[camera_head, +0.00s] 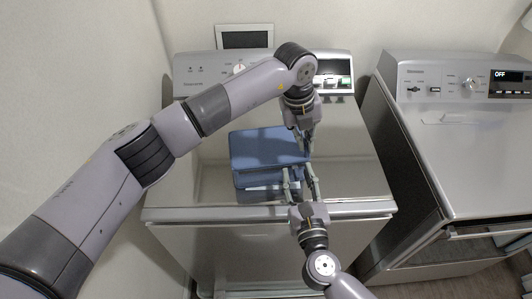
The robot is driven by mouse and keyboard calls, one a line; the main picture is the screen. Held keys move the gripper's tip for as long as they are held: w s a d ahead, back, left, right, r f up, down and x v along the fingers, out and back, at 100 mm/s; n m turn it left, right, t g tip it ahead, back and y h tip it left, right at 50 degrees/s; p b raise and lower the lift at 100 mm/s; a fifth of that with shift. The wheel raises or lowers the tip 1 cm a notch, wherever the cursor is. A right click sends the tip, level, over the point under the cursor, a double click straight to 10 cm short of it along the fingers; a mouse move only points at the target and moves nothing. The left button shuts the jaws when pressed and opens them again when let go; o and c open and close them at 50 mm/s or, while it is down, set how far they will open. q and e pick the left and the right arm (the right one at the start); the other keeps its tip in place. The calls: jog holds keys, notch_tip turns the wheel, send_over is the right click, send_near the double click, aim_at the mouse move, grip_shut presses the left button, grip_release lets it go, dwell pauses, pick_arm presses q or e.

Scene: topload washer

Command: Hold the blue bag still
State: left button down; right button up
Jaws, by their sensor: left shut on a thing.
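The blue bag (265,148) lies on the washer's metal top (345,150), with its lid-like upper part to the back and a lower front part below it. My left gripper (307,146) comes down from above at the bag's right edge and is shut on it there. My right gripper (299,174) reaches in from the front at the bag's front right corner, with its two fingers apart. Whether its left finger touches the bag I cannot tell. The fingertips of the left gripper are partly hidden against the bag.
The washer's control panel (195,72) with a knob is behind the bag. A second silver appliance (470,150) stands to the right across a narrow gap. A small framed panel (245,38) is at the back wall. The washer top right of the bag is clear.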

jog(key=s+d, duration=0.1)
jog(key=s, duration=0.9)
jog(key=shift+s, duration=0.35)
pick_arm(q)
jog(key=c, duration=1.7)
grip_release()
jog(key=shift+r, duration=0.2)
jog(key=shift+s+a+r, duration=0.1)
jog(key=shift+a+r, duration=0.45)
jog(key=shift+r, duration=2.2)
jog(key=shift+s+a+r, duration=0.1)
jog(key=shift+a+r, duration=0.45)
jog(key=shift+r, duration=2.25)
jog(key=shift+a+r, duration=0.55)
jog(key=shift+r, duration=2.2)
jog(key=shift+r, duration=0.15)
jog(key=r, duration=0.4)
jog(key=a+r, duration=0.1)
jog(key=r, duration=0.2)
jog(key=a+r, duration=0.1)
jog(key=r, duration=0.3)
jog(key=shift+s+a+r, duration=0.1)
jog(key=shift+a+r, duration=0.1)
jog(key=shift+r, duration=0.1)
